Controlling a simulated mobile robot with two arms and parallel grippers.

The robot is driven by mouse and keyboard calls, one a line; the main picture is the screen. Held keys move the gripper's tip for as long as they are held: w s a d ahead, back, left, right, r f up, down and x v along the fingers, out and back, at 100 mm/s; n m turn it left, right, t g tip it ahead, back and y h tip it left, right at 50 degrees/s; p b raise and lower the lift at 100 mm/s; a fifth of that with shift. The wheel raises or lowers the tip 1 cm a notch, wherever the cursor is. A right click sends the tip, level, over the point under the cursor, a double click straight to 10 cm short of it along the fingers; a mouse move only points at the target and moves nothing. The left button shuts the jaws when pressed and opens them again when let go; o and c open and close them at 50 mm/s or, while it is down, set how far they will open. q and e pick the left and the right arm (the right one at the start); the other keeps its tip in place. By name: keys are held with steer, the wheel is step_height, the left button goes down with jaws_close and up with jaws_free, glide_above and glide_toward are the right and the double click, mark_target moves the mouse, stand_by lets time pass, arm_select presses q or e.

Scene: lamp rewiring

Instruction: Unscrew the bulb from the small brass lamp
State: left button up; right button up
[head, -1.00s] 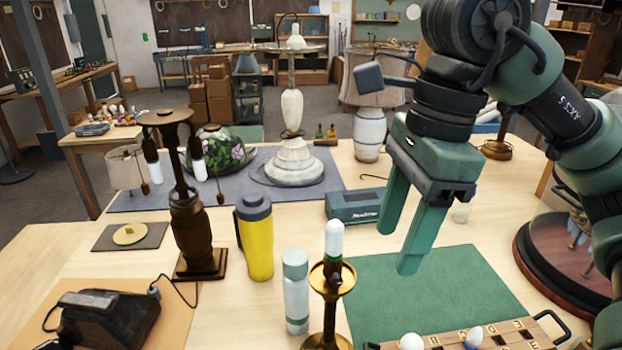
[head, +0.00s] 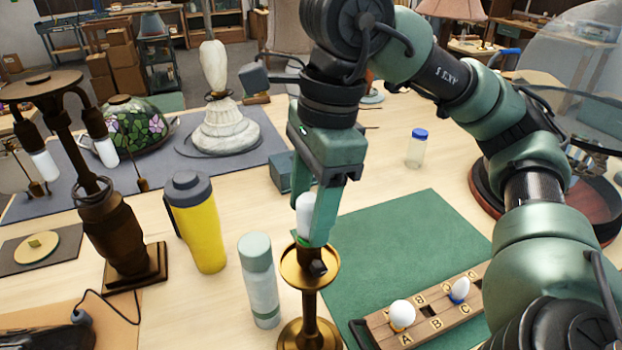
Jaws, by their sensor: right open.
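The small brass lamp (head: 308,275) stands at the front of the workbench, with a round brass dish at its top and a white bulb (head: 304,212) upright in it. My right gripper (head: 311,224) is lowered over the bulb from above. Its green fingers are open, one in front of the bulb at its right and one behind it. The front finger hides part of the bulb and socket, and I cannot tell whether either finger touches. My left gripper is not in view.
A pale bottle (head: 260,280) and a yellow tumbler (head: 200,225) stand close left of the lamp. A dark bronze lamp (head: 115,235) stands farther left.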

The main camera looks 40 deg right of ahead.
steer(key=shift+w+a+f, duration=0.1)
steer(key=shift+w+f, duration=0.05)
steer(key=shift+f, duration=0.5)
steer(key=shift+w+a+f, duration=0.1)
steer(key=shift+f, duration=0.55)
steer(key=shift+s, duration=0.1)
